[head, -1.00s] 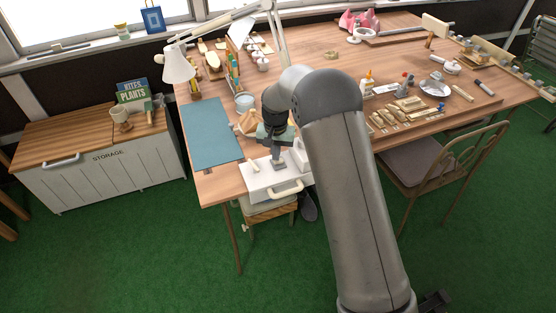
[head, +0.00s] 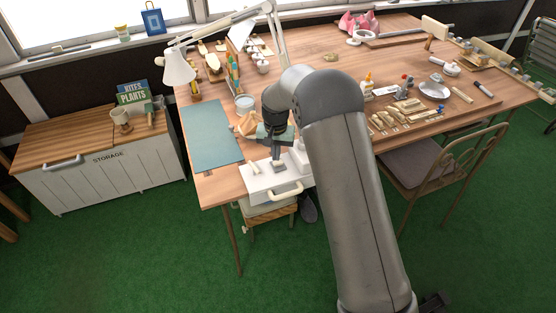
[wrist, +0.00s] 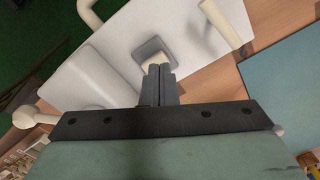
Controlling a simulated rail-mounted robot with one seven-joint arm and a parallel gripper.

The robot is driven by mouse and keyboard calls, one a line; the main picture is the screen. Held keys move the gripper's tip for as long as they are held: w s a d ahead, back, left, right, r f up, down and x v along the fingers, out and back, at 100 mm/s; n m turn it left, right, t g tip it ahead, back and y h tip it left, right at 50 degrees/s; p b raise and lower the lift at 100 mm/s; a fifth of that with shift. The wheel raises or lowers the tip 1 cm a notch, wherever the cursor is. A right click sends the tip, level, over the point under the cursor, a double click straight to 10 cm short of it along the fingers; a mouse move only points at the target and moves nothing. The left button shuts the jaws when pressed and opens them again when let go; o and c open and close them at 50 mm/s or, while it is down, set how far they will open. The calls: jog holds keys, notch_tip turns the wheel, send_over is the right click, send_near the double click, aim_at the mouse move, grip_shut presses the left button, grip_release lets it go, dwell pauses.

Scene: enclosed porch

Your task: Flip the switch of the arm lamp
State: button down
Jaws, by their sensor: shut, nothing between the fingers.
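The white arm lamp (head: 178,67) stands at the back left of the table, its shade hanging over the blue-green mat (head: 205,150). A white box (head: 262,183) sits at the table's front edge and carries a small switch with a grey surround (head: 278,167). In the wrist view the box (wrist: 100,75) fills the upper part, and the cream switch (wrist: 155,50) lies in its grey square frame. My gripper (wrist: 160,70) is shut and empty, its fingertips at the switch's near edge. I cannot tell whether they touch. In the head view my gripper (head: 277,155) is above the box.
Cream handles and knobs (head: 286,192) stick out of the box around the switch. Tools and wooden parts (head: 405,112) cover the table's right side. A chair (head: 430,160) is at the front right.

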jog(key=shift+r+p, duration=1.2)
jog(key=shift+r, duration=1.45)
jog(key=s+d+r, duration=0.6)
jog(key=s+r, duration=0.1)
jog(key=r, duration=0.1)
jog(key=s+d+r, duration=0.1)
jog(key=s+d, duration=0.2)
jog(key=s, duration=0.6)
jog(key=s+d+r+n, duration=0.1)
jog(key=s+d, duration=0.3)
jog(key=s, duration=0.6)
jog(key=s+d+r, duration=0.3)
jog(key=s+d, duration=0.1)
jog(key=s, duration=0.6)
jog(key=shift+s+d+t, duration=0.15)
jog(key=shift+d+t, duration=0.1)
jog(key=shift+t, duration=0.05)
